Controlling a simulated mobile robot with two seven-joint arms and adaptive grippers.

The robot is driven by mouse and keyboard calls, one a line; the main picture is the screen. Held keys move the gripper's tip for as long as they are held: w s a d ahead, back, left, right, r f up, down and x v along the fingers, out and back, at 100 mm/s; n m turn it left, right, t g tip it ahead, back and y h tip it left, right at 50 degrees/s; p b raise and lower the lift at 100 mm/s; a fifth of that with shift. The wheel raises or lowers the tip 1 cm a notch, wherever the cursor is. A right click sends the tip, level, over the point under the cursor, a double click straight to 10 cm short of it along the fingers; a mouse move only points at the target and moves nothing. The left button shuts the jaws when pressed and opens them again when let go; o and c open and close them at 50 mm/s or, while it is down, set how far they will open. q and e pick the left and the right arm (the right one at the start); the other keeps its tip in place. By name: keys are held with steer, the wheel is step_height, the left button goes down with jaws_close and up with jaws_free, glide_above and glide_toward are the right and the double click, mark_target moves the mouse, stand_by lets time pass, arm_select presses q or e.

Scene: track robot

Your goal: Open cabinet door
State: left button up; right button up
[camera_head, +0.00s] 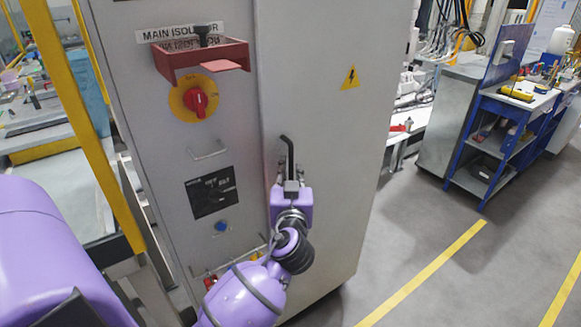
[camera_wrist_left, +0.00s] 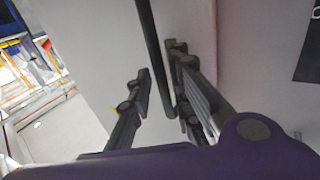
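The grey cabinet door (camera_head: 325,100) is shut and carries a yellow warning triangle. Its black handle (camera_head: 289,152) is a bent bar near the seam at the door's left side. My left gripper (camera_head: 291,187) is at the lower part of the handle, with the purple arm coming up from below. In the left wrist view the gripper (camera_wrist_left: 160,97) has its fingers spread, and the handle bar (camera_wrist_left: 155,55) runs down between them, closer to the right finger. I cannot tell whether any finger touches it. My right gripper is not in view.
Left of the door, the cabinet's fixed panel has a red isolator knob (camera_head: 196,101), a red bracket (camera_head: 202,58) and a dark plate (camera_head: 211,191). A yellow post (camera_head: 75,110) stands further left. Grey floor (camera_head: 440,230) is clear to the right, before a blue workbench (camera_head: 490,140).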

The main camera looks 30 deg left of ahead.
arm_select(q)
steer(key=shift+x, duration=1.2)
jaws_close()
